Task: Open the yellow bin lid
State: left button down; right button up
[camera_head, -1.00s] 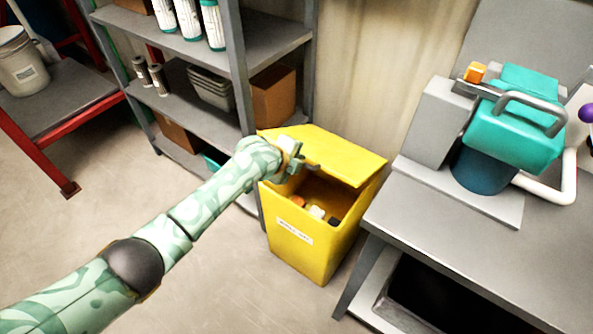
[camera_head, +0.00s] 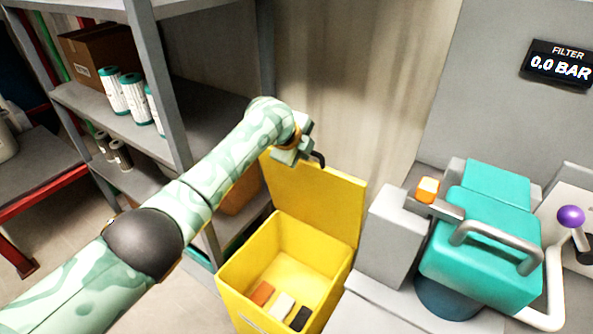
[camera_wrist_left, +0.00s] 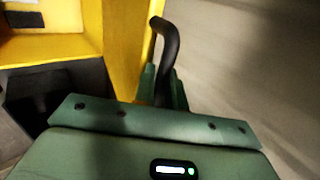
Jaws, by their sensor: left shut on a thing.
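The yellow bin (camera_head: 299,238) stands between the shelf and the teal machine. Its yellow lid (camera_head: 318,201) is swung up and stands nearly upright at the back edge, so the inside shows. A dark curved handle (camera_head: 318,159) is at the lid's top edge; it also shows in the left wrist view (camera_wrist_left: 167,45). My left gripper (camera_head: 306,150) is at the top of the lid, shut on this handle. In the left wrist view the fingers (camera_wrist_left: 163,88) are on either side of the handle's lower end. My right gripper is in no view.
An orange-brown block (camera_head: 262,293), a white block (camera_head: 281,306) and a black block (camera_head: 300,318) lie in the bin. A grey shelf (camera_head: 172,90) stands close on the left. The teal machine (camera_head: 478,245) stands on the right.

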pick_arm(q)
jog(key=shift+w+d+f+b, duration=0.2)
jog(key=shift+w+d+b, duration=0.4)
jog(key=shift+w, duration=0.1)
jog(key=shift+w+d+r, duration=0.2)
jog(key=shift+w+r, duration=0.1)
jog(key=c, duration=1.6)
grip_release()
jog(key=shift+o, duration=0.3)
jog(key=shift+s, duration=0.1)
